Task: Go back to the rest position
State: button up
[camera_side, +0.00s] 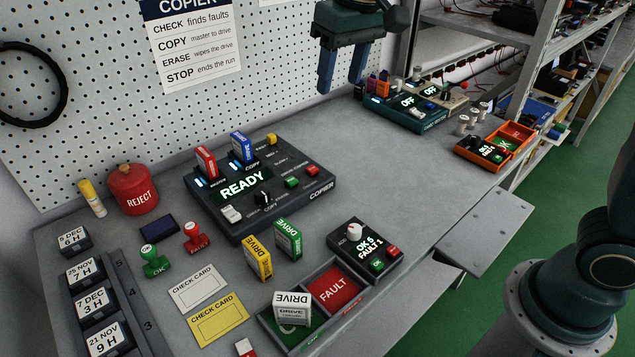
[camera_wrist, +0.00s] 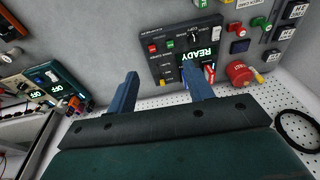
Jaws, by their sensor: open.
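My gripper (camera_side: 343,72) is raised above the back of the bench, in front of the pegboard and to the right of the copier sign. Its two blue fingers are apart and nothing is between them. It also shows in the wrist view (camera_wrist: 160,92), with the fingers spread over the copier side of the bench. The copier (camera_side: 262,190) reads READY and has a red drive (camera_side: 206,162) and a blue drive (camera_side: 243,148) standing in it. The gripper is clear of the copier and touches nothing.
A teal device (camera_side: 415,112) reading OFF stands below and right of my gripper. A tray (camera_side: 345,312) with a FAULT side holds a white drive (camera_side: 292,308). Yellow (camera_side: 258,258) and green (camera_side: 288,239) drives stand nearby. A red reject pot (camera_side: 133,190) is at left. Shelving (camera_side: 540,60) rises at right.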

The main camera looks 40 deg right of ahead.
jog(key=s+d+f+t, duration=0.1)
jog(key=s+d, duration=0.4)
jog(key=s, duration=0.7)
jog(key=s+d+f+t, duration=0.2)
jog(key=s+d, duration=0.3)
jog(key=s, duration=0.7)
jog(key=shift+f, duration=0.35)
